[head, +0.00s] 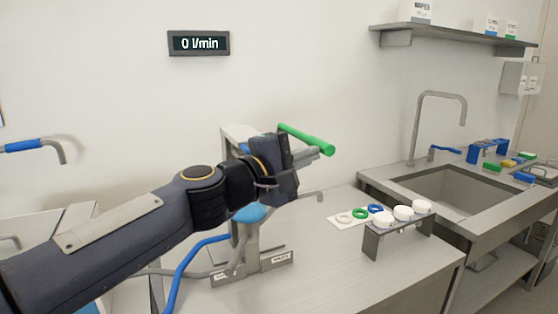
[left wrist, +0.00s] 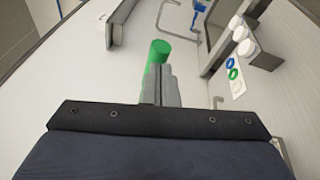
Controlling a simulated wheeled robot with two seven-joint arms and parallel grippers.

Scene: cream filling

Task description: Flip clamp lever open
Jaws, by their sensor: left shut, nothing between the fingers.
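A green lever handle (head: 305,138) slants down to the right above the grey stand on the counter. Its round green end (left wrist: 161,48) shows just beyond the fingertips in the left wrist view. My left gripper (head: 314,153) is shut and empty, with its fingers beside and just below the green handle. In the left wrist view, the left gripper (left wrist: 160,72) covers part of the handle. I cannot tell whether they touch. My gripper and arm hide the lever's pivot and much of the clamp. My right gripper is not in view.
A blue hose (head: 192,262) runs to the stand (head: 262,262). Coloured rings (head: 360,213) lie on a white mat, near a small rack (head: 370,241) with white caps. A sink (head: 450,190) is at the right. The counter's front is clear.

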